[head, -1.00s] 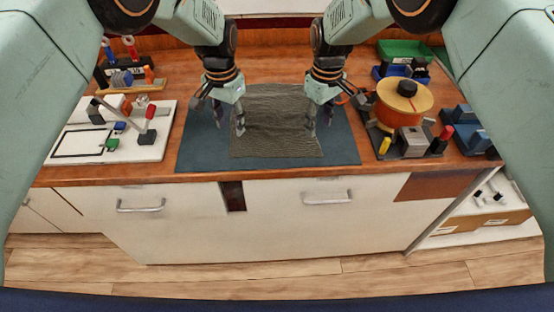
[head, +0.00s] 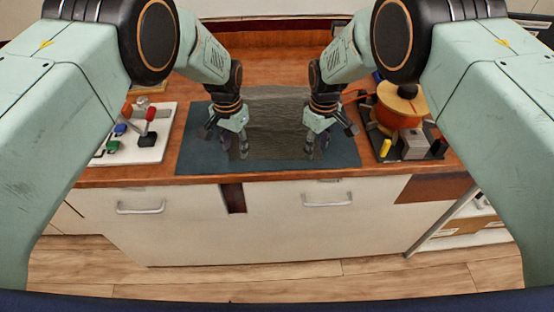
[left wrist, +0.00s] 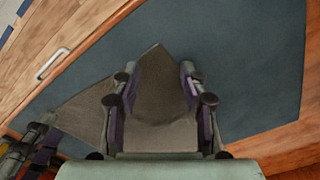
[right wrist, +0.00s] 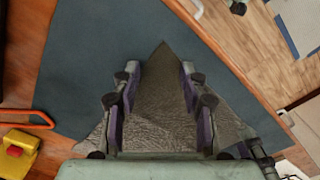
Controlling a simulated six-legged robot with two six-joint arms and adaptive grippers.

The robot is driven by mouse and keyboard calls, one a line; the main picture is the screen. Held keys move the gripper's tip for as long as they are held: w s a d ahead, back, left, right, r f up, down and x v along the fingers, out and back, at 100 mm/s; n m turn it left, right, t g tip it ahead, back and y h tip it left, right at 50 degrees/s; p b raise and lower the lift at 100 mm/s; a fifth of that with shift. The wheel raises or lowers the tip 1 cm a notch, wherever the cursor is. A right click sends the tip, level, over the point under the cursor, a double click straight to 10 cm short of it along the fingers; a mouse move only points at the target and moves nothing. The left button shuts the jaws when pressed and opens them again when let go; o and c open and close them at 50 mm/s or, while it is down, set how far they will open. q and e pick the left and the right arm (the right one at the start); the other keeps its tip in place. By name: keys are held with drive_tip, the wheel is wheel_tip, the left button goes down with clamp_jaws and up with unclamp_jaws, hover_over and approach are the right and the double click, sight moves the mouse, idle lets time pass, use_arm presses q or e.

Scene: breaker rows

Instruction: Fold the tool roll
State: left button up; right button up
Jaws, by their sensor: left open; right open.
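The tool roll (head: 276,125) is a dark grey-brown textured cloth lying flat on a blue-grey mat (head: 197,150). My left gripper (head: 237,148) is open over the cloth's near left corner. In the left wrist view a corner of the cloth (left wrist: 160,80) shows between its spread fingers. My right gripper (head: 316,148) is open over the near right corner. In the right wrist view a corner of the cloth (right wrist: 165,85) shows between its spread fingers. Whether the fingers touch the cloth cannot be told. The arms hide parts of the cloth's sides.
A white board (head: 150,150) with a red-knobbed lever and small blocks stands on the left. On the right, an orange spool (head: 402,105), a grey block (head: 412,144) and a yellow block (head: 385,150) stand on a dark base. The counter's front edge is close to the mat.

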use_arm(q)
drive_tip(key=shift+s, duration=0.1)
use_arm(e)
drive_tip(key=shift+s, duration=0.1)
use_arm(q)
drive_tip(key=shift+a+f, duration=0.1)
use_arm(e)
drive_tip(key=shift+a, duration=0.1)
use_arm(q)
drive_tip(key=shift+w+f, duration=0.2)
drive_tip(key=shift+w, duration=0.05)
drive_tip(key=shift+c, duration=0.3)
use_arm(e)
drive_tip(key=shift+w+f, duration=0.25)
use_arm(q)
drive_tip(key=shift+s+r, duration=0.1)
drive_tip(key=shift+s, duration=0.05)
drive_tip(key=shift+c, duration=1)
use_arm(e)
drive_tip(key=shift+s, duration=0.2)
drive_tip(key=shift+c, duration=1.3)
use_arm(q)
drive_tip(key=shift+c, duration=0.4)
use_arm(e)
drive_tip(key=shift+c, duration=0.3)
use_arm(q)
drive_tip(key=c, duration=0.5)
use_arm(e)
drive_tip(key=c, duration=0.6)
